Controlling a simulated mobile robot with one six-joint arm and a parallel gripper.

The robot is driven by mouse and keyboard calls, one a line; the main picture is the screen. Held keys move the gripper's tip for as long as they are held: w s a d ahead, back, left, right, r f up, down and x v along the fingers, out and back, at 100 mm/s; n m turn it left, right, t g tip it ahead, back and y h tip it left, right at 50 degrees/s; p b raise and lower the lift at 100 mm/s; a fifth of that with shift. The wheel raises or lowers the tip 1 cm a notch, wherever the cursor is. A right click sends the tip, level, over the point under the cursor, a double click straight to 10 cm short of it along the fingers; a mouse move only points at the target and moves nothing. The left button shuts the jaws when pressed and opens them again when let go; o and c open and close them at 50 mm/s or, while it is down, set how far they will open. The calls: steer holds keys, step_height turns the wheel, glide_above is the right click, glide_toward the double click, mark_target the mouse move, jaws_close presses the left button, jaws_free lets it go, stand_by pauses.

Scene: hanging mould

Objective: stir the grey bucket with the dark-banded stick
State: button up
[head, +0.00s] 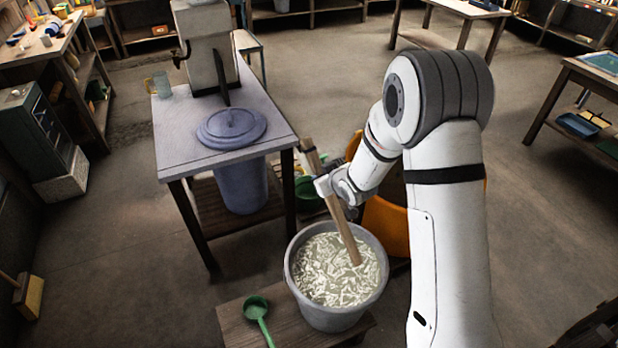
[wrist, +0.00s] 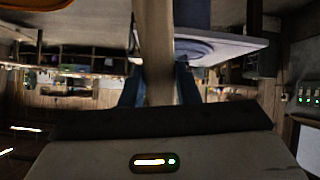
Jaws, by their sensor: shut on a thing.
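The grey bucket (head: 330,318) stands on a low wooden stand and is filled with a pale mix of white shreds in liquid. The wooden stick (head: 347,235) leans with its top to the left, and its lower end is sunk in the mix, right of the middle. A dark band shows near its top. My gripper (head: 333,186) is shut on the stick above the bucket's rim. In the wrist view the stick (wrist: 159,65) runs upright between the two fingers (wrist: 158,88). The stick's lowest part is hidden in the mix.
A green ladle (head: 257,310) lies on the low wooden stand (head: 236,325) left of the bucket. A table (head: 175,148) with a round lid (head: 232,127) stands behind, a blue-grey bin (head: 241,187) below it. An orange thing (head: 385,228) is close behind the bucket.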

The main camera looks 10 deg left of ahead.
steer(key=shift+w+a+f+n+y+b, duration=0.95)
steer(key=shift+a+f, duration=0.7)
steer(key=shift+a, duration=3.7)
steer(key=s+d+f+b, duration=0.3)
steer(key=d+f+b, duration=0.3)
steer(key=f+b, duration=0.6)
steer(key=shift+m, duration=0.25)
